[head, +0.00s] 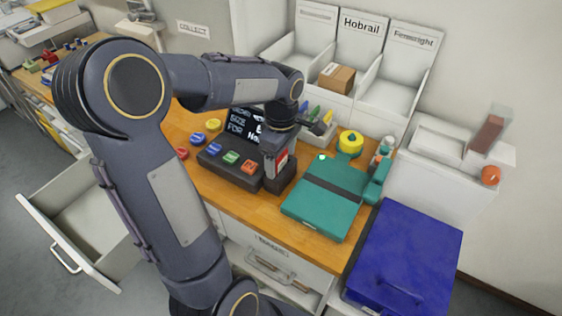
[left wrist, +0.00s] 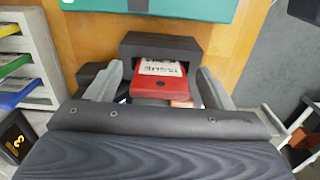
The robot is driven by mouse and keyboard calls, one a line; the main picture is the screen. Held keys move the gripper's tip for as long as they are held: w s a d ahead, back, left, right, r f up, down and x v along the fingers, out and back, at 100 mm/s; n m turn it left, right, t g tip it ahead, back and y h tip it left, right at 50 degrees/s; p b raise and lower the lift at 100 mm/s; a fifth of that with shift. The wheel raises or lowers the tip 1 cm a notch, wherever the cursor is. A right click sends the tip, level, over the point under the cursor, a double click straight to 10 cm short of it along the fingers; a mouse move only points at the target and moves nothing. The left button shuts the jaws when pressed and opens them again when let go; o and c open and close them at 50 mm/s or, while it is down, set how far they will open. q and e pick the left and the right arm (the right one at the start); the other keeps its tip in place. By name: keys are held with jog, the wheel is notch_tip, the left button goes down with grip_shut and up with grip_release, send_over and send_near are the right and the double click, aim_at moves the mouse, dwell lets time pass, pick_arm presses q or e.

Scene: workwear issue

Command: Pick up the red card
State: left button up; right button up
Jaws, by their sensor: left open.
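The red card (left wrist: 158,80) with a white printed label stands in a dark holder (left wrist: 160,45) in the left wrist view. In the head view, the red card (head: 282,160) shows partly behind my gripper, above the dark holder (head: 284,183). My left gripper (left wrist: 160,72) is open, with one finger on each side of the card. Gaps show between the fingers and the card. In the head view my left gripper (head: 277,157) points down over the holder and hides part of it. My right gripper is not in view.
A dark button box (head: 230,165) with coloured buttons stands left of the holder. A teal case (head: 322,205) lies to its right on the wooden counter. White bins, one holding a cardboard box (head: 337,77), stand behind. A blue lid (head: 405,255) is at lower right. A drawer (head: 85,225) hangs open at left.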

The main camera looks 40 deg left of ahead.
pick_arm(q)
jog(key=shift+f, duration=0.15)
jog(key=shift+c, duration=0.2)
jog(key=c, duration=0.9)
jog(key=shift+c, duration=0.5)
